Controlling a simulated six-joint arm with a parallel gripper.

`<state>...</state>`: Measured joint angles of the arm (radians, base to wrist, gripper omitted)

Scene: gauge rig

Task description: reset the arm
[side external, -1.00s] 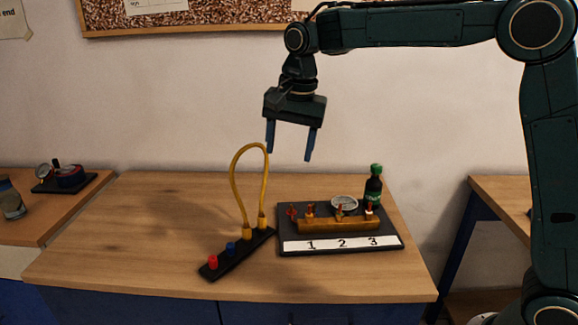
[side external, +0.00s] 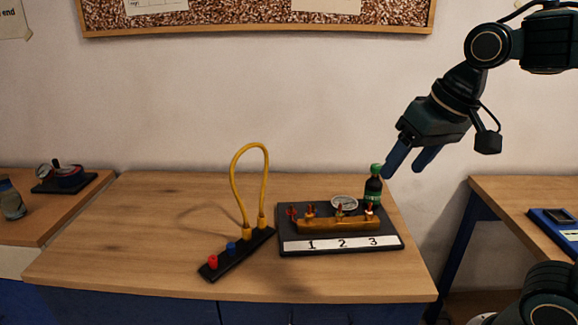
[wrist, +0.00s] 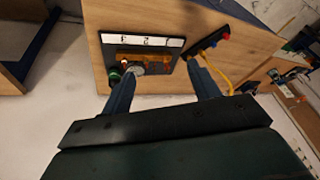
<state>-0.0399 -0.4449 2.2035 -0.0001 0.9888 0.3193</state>
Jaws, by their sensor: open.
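My gripper (side external: 408,160) is open and empty, in the air at the upper right, above the right end of the table and tilted down to the left. It also shows in the wrist view (wrist: 163,92), with its two blue fingers apart. The gauge rig (side external: 340,245) is a dark board with a brass manifold (side external: 340,225), a round gauge (side external: 344,203) and a strip numbered 1, 2, 3.
A black strip (side external: 228,262) with red and blue plugs carries an upright yellow hose loop (side external: 236,185). A side table at left holds a gauge device (side external: 68,176) and a jar (side external: 10,200). A blue device (side external: 556,230) lies on the right table. The wooden table's (side external: 130,230) left part is clear.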

